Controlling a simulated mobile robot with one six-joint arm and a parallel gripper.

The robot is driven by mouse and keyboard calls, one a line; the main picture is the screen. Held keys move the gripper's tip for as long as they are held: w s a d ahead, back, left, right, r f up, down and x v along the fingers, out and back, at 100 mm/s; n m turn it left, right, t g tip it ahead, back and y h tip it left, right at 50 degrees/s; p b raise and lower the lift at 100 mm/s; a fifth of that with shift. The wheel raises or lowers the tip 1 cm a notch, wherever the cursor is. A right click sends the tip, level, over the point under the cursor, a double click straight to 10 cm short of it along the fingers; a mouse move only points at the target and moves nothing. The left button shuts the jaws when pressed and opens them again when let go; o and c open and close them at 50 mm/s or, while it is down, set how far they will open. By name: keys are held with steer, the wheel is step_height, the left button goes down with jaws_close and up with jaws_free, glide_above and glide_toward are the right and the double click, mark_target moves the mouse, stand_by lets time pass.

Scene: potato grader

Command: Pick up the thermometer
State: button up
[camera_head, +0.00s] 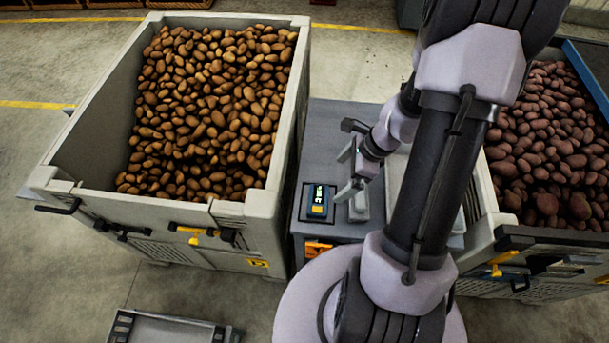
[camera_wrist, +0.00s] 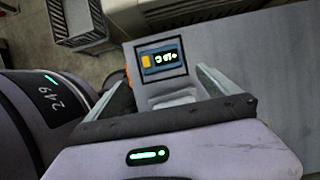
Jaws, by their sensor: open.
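The thermometer (camera_head: 317,204) is a small blue device with a yellow part and a lit display. It lies in a dark square recess or holder on the grey bench (camera_head: 330,120), left of my gripper (camera_head: 347,172) in the head view. In the wrist view the thermometer (camera_wrist: 162,60) shows beyond and between my gripper's two fingers (camera_wrist: 166,66). The fingers are apart, with nothing held between them. They appear above the bench and do not visibly touch the thermometer.
A large grey crate of brown potatoes (camera_head: 60,150) stands left of the bench. Another crate of reddish potatoes (camera_head: 487,195) stands at the right. A pale grey block (camera_head: 359,207) sits right beside the thermometer. An orange item (camera_head: 316,248) is below on the bench front.

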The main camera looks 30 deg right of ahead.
steer(key=b, duration=0.4)
glide_above(319, 199)
steer(key=s+d, duration=0.1)
steer(key=d, duration=0.1)
steer(key=f, duration=0.9)
steer(key=shift+s+a+f, duration=0.1)
steer(key=shift+s, duration=0.1)
steer(key=b+x, duration=0.2)
steer(key=x, duration=0.2)
steer(key=shift+w+a+f, duration=0.15)
steer(key=shift+w+f, duration=0.05)
steer(key=shift+f, duration=0.15)
steer(key=shift+r, duration=0.1)
steer(key=c, duration=1.1)
